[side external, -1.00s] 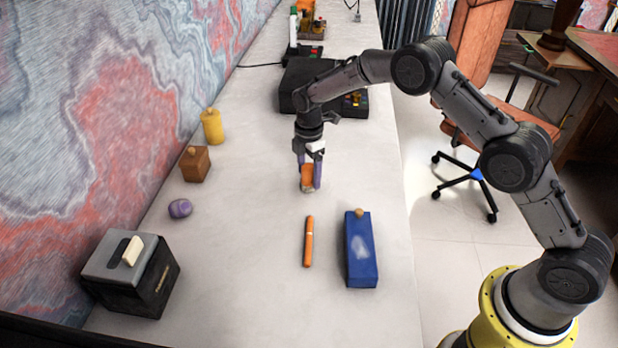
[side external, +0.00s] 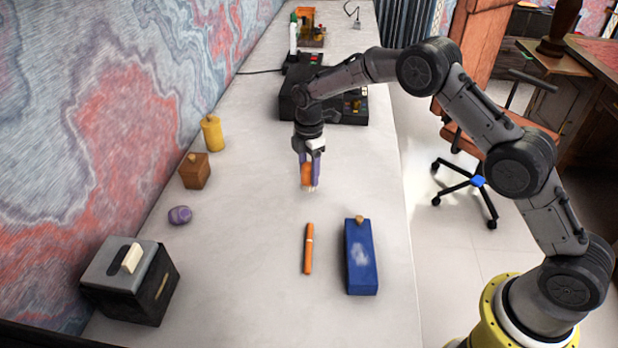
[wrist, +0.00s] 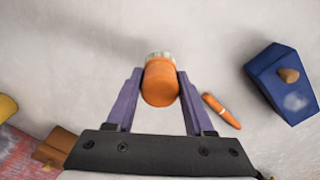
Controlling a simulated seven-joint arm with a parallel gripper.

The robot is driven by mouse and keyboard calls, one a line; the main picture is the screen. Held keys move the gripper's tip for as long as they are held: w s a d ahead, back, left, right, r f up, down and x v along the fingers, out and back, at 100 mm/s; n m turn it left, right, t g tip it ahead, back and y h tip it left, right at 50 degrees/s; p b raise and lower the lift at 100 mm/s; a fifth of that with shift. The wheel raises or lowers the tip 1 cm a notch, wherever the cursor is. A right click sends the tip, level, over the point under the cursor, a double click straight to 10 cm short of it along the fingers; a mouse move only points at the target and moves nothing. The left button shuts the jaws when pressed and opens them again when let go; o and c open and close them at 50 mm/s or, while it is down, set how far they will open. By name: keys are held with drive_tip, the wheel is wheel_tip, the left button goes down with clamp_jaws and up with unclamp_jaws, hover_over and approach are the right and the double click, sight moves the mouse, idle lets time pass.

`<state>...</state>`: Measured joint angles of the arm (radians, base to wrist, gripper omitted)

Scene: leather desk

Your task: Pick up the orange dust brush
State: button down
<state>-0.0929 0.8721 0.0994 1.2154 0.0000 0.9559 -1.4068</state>
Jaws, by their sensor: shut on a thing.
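The orange dust brush (side external: 307,174) is held between the purple fingers of my gripper (side external: 309,176), with its pale bristles pointing down. In the wrist view the brush (wrist: 160,84) shows as a rounded orange handle with the pale bristles beyond it. The fingers of my gripper (wrist: 155,90) press on both sides of it. Whether the bristles are clear of the desk top is hard to tell.
An orange pen-like stick (side external: 309,248) and a blue box with a wooden knob (side external: 361,258) lie nearer the camera. A purple stone (side external: 180,215), wooden block (side external: 195,171), yellow bottle (side external: 212,133) and black box (side external: 130,282) line the left. A black device (side external: 300,97) stands behind.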

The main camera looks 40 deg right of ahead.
drive_tip(key=s+d+r, duration=0.1)
drive_tip(key=s+r, duration=0.9)
drive_tip(key=s, duration=0.4)
drive_tip(key=shift+d+r, duration=0.15)
